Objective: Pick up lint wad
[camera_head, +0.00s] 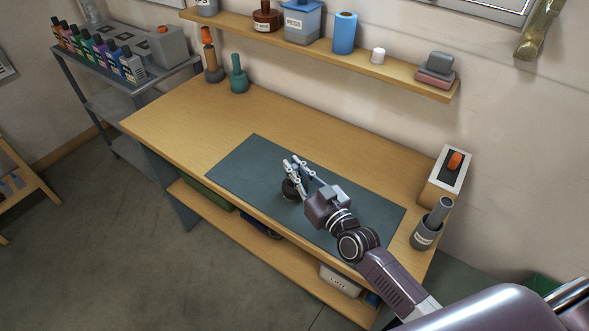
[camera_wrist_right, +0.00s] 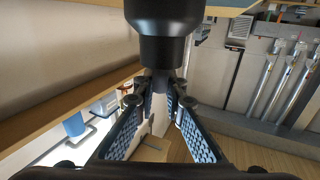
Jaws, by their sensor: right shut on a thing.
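My right gripper (camera_head: 297,172) is over the dark green mat on the workbench. It is shut on a dark rounded object (camera_head: 290,189), which shows just below the fingers. In the right wrist view, my right gripper (camera_wrist_right: 162,85) has its fingers converging on a smooth black stepped object (camera_wrist_right: 166,45) with a narrow neck. I cannot tell whether this object is the lint wad, and no other fluffy wad can be made out. I cannot tell whether the object touches the mat. My left gripper is not in view.
The mat (camera_head: 240,166) is otherwise bare. A grey cup (camera_head: 427,232) and a box with an orange switch (camera_head: 447,177) stand at the bench's right end. Two bottles, one teal (camera_head: 238,77), stand at the back left. A wall shelf (camera_head: 410,77) with several items hangs above.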

